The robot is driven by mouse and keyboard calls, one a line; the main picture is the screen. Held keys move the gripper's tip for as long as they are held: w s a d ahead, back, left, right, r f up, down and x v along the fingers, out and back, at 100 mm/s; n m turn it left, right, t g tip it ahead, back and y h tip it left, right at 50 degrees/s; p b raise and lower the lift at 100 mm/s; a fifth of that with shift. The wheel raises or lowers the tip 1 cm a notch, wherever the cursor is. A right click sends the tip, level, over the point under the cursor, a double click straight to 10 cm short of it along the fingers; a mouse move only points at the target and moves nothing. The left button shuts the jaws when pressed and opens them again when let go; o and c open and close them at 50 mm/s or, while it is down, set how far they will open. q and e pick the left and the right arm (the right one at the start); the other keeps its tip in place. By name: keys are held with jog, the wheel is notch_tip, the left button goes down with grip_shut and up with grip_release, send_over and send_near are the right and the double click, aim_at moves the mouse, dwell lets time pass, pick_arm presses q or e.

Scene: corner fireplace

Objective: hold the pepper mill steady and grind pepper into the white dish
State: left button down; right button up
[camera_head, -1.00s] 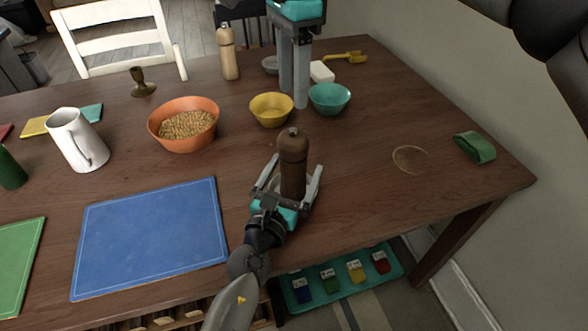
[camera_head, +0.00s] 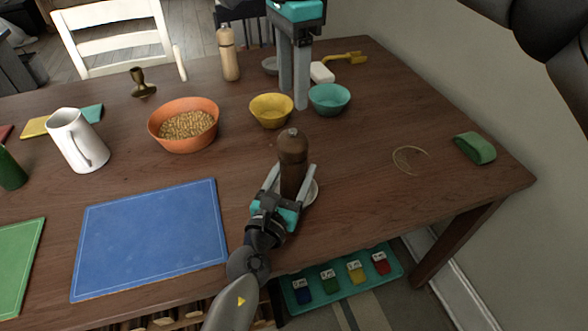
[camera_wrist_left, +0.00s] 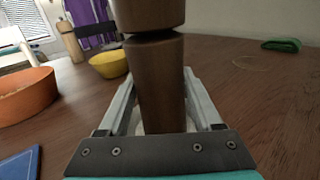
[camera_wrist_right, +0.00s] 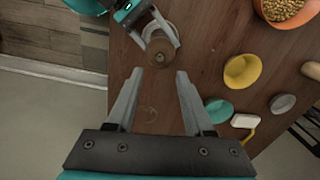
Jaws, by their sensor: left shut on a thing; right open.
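The dark brown pepper mill (camera_head: 293,160) stands upright near the table's front edge. My left gripper (camera_head: 289,186) is shut on its lower body; the left wrist view shows the mill (camera_wrist_left: 155,80) between the fingers. The white dish (camera_head: 312,191) shows only in part around the mill's foot; I cannot tell whether the mill rests in it or is above it. My right gripper (camera_head: 294,104) is open and empty, pointing down above the table. In the right wrist view the mill's top (camera_wrist_right: 160,50) lies just beyond the open fingertips.
A yellow bowl (camera_head: 270,111) and a teal bowl (camera_head: 330,99) are near the right gripper. An orange bowl (camera_head: 183,125) of grainy food and a white pitcher (camera_head: 76,140) are left. A pale mill (camera_head: 229,55) stands behind. The table right of the mill is mostly clear.

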aim_at(293, 136)
jog(key=shift+o, duration=1.4)
jog(key=shift+n, duration=0.4)
jog(key=o, duration=0.3)
jog(key=shift+r+n, duration=0.15)
jog(key=shift+n, duration=0.95)
jog(key=shift+o, duration=0.4)
jog(key=shift+r+n, duration=0.1)
jog(key=shift+n, duration=0.6)
notch_tip(293, 136, down, 12)
jog(key=n, duration=0.4)
jog(key=shift+r, duration=0.25)
jog(key=shift+c, duration=0.2)
jog(key=c, duration=1.3)
